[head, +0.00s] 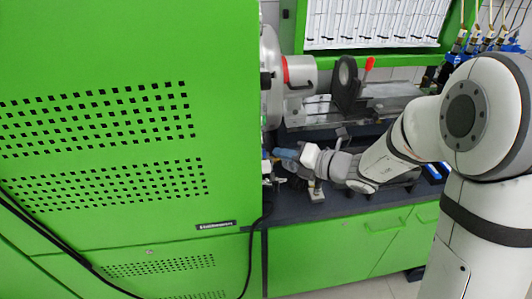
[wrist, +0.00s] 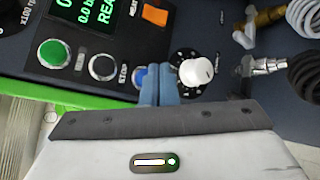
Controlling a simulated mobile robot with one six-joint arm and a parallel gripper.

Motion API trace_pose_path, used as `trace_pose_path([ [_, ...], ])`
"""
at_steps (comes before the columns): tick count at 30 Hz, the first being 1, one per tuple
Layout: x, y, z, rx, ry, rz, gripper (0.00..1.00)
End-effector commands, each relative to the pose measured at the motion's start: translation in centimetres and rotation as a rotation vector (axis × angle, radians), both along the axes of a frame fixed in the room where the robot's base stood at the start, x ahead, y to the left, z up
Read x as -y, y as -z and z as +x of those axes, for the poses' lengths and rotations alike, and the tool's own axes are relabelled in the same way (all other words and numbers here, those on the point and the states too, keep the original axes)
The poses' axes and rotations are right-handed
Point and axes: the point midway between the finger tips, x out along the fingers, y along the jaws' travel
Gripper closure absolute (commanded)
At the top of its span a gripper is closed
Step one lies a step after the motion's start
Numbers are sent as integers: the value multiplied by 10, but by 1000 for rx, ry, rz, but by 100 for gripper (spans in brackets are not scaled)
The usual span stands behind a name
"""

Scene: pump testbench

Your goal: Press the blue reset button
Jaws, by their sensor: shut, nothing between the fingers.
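The blue reset button (wrist: 138,76) shows in the wrist view on the dark control panel (wrist: 75,82), partly hidden by the fingers. My gripper (wrist: 158,72) is shut and empty, with its two blue fingers together. The fingertips overlap the right side of the blue button in the wrist view; I cannot tell whether they touch it. In the head view my gripper (head: 276,153) points left at the right edge of the green cabinet (head: 130,50). The button is not visible there.
A white knob (wrist: 196,71) is close to the right of the fingers. Hose fittings (wrist: 262,66) stick out further right. A green display (wrist: 100,12) is above.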

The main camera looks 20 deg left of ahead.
Motion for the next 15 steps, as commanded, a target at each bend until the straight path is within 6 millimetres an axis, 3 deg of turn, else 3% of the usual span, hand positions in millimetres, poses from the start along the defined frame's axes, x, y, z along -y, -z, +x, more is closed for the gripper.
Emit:
trace_pose_path([
  [15, 39, -1, 24, -1, 1, 1, 100],
])
